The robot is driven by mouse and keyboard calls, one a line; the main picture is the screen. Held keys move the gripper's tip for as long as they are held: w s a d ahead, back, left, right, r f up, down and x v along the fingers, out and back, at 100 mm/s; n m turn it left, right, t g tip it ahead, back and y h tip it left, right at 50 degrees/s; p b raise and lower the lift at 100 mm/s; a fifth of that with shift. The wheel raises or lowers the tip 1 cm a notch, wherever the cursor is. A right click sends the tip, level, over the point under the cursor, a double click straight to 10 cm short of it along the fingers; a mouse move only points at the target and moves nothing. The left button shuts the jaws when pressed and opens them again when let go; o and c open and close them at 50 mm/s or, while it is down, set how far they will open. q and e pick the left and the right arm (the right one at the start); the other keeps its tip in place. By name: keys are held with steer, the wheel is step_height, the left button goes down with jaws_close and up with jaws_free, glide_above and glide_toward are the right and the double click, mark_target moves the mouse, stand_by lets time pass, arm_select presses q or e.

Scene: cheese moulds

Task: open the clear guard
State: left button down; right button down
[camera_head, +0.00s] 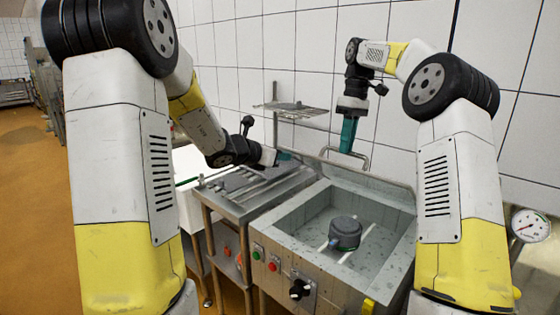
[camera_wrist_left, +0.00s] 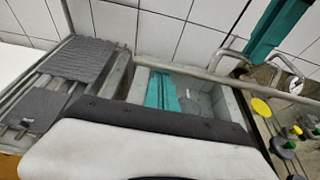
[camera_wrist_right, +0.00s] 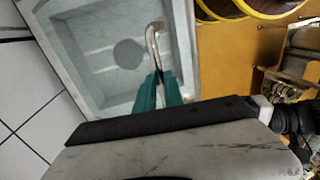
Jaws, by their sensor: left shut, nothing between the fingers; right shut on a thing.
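The clear guard (camera_head: 385,190) stands raised along the back of the steel basin. Its see-through pane is hard to make out; its top rail and bent metal handle (camera_head: 362,160) show clearly. My right gripper (camera_head: 348,142) reaches down from above and is shut on the handle. The handle and the right fingers also show in the right wrist view (camera_wrist_right: 153,45). My left gripper (camera_head: 284,156) is shut and empty, left of the guard near the basin's back left corner. Its teal fingers show in the left wrist view (camera_wrist_left: 163,92).
A dark round mould (camera_head: 345,232) sits on pale bars in the basin (camera_head: 290,215). A ribbed draining table (camera_head: 240,190) adjoins on the left. Knobs and buttons (camera_head: 300,289) are on the front panel. A wire rack (camera_head: 290,108) hangs on the tiled wall. A gauge (camera_head: 529,225) is at right.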

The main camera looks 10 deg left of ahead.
steer(key=shift+w+d+f, duration=0.3)
steer(key=shift+d, duration=0.15)
arm_select(q)
steer(key=shift+w+d+r, duration=0.3)
steer(key=shift+w+r, duration=0.1)
steer(key=shift+r, duration=0.25)
steer(key=shift+w+d+r, duration=0.25)
steer(key=shift+w+r, duration=0.1)
steer(key=shift+r, duration=0.25)
arm_select(e)
steer(key=shift+a, duration=0.1)
steer(key=c, duration=1.5)
jaws_free()
arm_select(q)
steer(key=shift+f, duration=0.1)
arm_select(e)
steer(key=shift+o, duration=0.2)
steer(key=shift+a, duration=0.1)
steer(key=shift+r, duration=0.1)
steer(key=shift+s, duration=0.1)
